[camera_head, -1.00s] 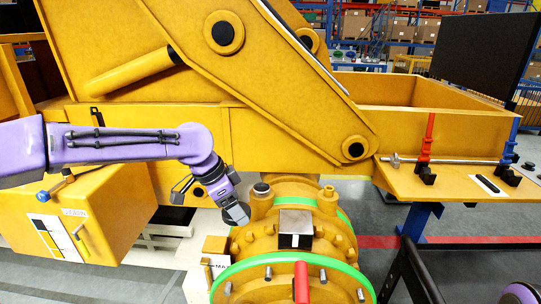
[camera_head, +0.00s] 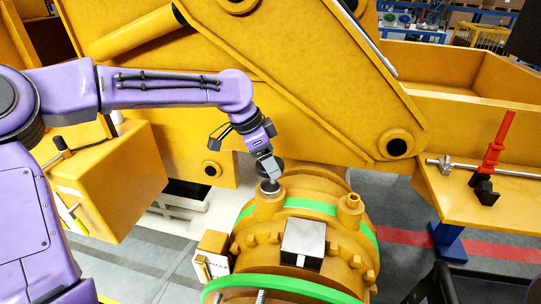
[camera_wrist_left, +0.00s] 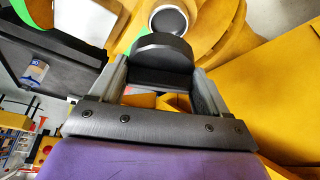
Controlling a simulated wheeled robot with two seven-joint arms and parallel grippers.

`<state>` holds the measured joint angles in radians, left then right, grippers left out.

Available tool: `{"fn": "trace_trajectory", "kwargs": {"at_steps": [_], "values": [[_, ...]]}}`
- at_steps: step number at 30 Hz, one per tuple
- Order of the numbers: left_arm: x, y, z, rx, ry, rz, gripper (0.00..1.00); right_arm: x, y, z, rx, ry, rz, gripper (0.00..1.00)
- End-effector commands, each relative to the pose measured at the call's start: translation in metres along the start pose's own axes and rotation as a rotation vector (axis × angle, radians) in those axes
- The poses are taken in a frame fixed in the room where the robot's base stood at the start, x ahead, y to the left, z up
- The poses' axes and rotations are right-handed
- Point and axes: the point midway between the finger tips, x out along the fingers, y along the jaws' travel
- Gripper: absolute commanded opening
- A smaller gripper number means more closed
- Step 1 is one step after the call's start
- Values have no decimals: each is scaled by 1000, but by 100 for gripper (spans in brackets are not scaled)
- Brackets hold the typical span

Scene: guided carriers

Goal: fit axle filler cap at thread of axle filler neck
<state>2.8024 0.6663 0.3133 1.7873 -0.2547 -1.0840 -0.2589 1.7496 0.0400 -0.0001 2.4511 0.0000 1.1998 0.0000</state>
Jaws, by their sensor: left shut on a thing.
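My left gripper (camera_head: 268,168) is shut on the dark round axle filler cap (camera_head: 277,168). In the left wrist view the cap (camera_wrist_left: 160,47) sits between the two fingers (camera_wrist_left: 158,80) as a thick black disc. The axle filler neck (camera_head: 268,206) is a yellow stub with a grey top on the yellow axle housing. The cap is just above the neck's top in the head view. In the wrist view the neck's round, pale-rimmed end (camera_wrist_left: 169,19) shows beyond the cap, partly covered by it. Whether they touch, I cannot tell. My right gripper is not in view.
A second, smaller yellow stub (camera_head: 349,205) and a silver block (camera_head: 303,240) stand on the housing right of the neck. Green bands ring the housing. A yellow machine arm (camera_head: 300,80) rises behind. A red clamp (camera_head: 495,150) is on the ledge at right.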

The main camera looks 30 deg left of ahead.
Motion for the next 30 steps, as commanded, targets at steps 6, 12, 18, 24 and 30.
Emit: {"fn": "trace_trajectory", "kwargs": {"at_steps": [6, 12, 18, 24, 30], "values": [[8, -1, 6, -3, -3, -4, 46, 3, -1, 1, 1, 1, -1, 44], [28, -1, 16, -5, -4, -4, 46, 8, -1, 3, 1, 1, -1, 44], [43, -1, 23, -7, -2, -5, 46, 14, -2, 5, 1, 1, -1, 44], [46, -1, 24, -5, -2, -5, 46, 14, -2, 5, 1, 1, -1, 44], [46, -1, 24, -5, -2, -5, 46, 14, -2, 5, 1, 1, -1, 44]]}}
